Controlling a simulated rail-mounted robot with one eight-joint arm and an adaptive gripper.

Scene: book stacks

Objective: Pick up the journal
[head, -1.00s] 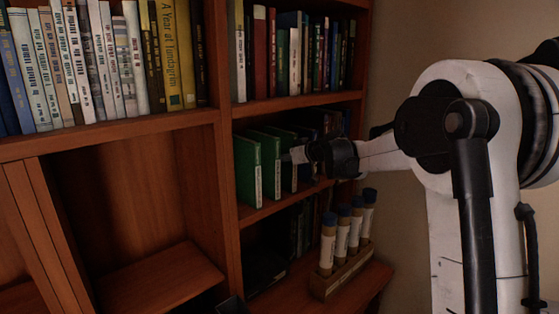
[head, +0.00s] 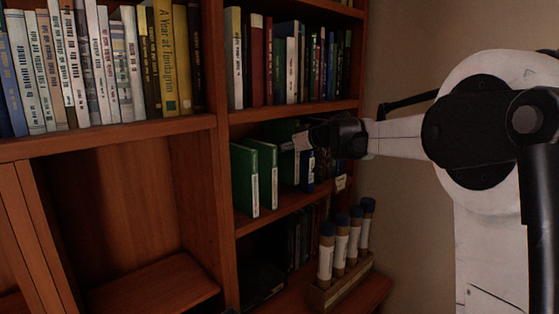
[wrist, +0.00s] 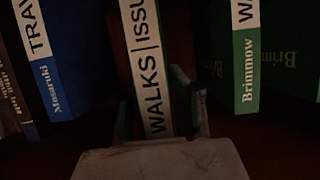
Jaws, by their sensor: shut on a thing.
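The journal (wrist: 148,70) has a white spine label reading "WALKS | ISSU", cut off at the top of the wrist view. My gripper (wrist: 163,108) is shut on it, with a finger on each side of the spine. In the head view my gripper (head: 322,136) is at the middle shelf compartment, reaching in from the right. The journal's pale spine (head: 302,141) shows at the fingertips, raised above the row of books. Most of its body is hidden or dark.
Green books (head: 244,180) stand left of the gripper, and a blue book (head: 307,171) stands below it. A shelf board (head: 300,110) is just above. Capped tubes (head: 340,245) stand in a rack below.

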